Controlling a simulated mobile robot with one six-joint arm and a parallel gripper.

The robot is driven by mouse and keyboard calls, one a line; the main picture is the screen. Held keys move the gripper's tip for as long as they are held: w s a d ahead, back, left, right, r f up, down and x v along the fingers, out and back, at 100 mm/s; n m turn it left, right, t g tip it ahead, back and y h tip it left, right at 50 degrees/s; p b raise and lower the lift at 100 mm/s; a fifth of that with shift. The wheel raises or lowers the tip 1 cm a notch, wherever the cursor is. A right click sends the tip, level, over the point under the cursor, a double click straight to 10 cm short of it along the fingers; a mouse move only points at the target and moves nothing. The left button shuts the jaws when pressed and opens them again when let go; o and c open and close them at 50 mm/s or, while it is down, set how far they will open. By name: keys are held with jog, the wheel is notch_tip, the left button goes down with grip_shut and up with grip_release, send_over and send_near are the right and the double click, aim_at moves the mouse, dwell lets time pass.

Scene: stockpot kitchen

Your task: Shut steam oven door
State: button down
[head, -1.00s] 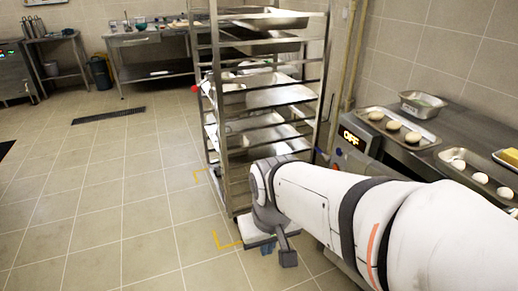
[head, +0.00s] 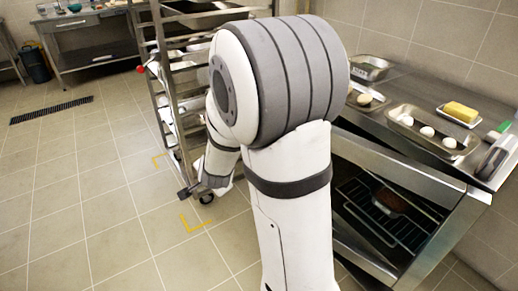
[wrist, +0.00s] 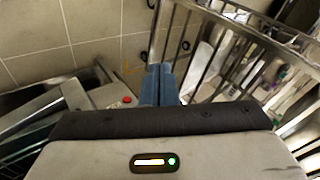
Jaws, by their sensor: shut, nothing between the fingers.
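The steam oven (head: 400,162) is under the counter at right in the head view. Its cavity is open and shows a wire rack (head: 365,215) with a brown loaf-like item (head: 391,200). A metal panel (head: 362,250) at the lower front may be the lowered door; my arm hides its left part. My gripper (head: 184,193) is low beside the trolley, left of the oven and apart from it. In the wrist view its blue fingers (wrist: 160,85) are shut and empty. A metal frame with dark glass (wrist: 25,140) at lower left may be part of the oven.
A wheeled rack trolley (head: 172,75) stands behind my gripper; its bars (wrist: 225,60) fill the right of the wrist view. Trays of eggs (head: 432,132) and a yellow block (head: 461,111) sit on the counter.

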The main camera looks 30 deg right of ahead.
jog(key=w+d+f+m+h, duration=0.3)
jog(key=d+f+m+h, duration=0.1)
jog(key=d+f+m, duration=0.2)
jog(key=s+d+f+m+g+h, duration=0.1)
jog(key=s+d+f+m+h, duration=0.25)
jog(key=d+m+h, duration=0.25)
jog(key=s+d+f+m+g+h, duration=0.1)
jog(key=s+d+f+m+h, duration=0.2)
jog(key=s+d+m+h, duration=0.25)
jog(key=x, duration=1.4)
jog(key=shift+w+d+r, duration=0.15)
jog(key=shift+w+r, duration=0.05)
jog(key=shift+r, duration=0.05)
jog(key=shift+b, duration=0.3)
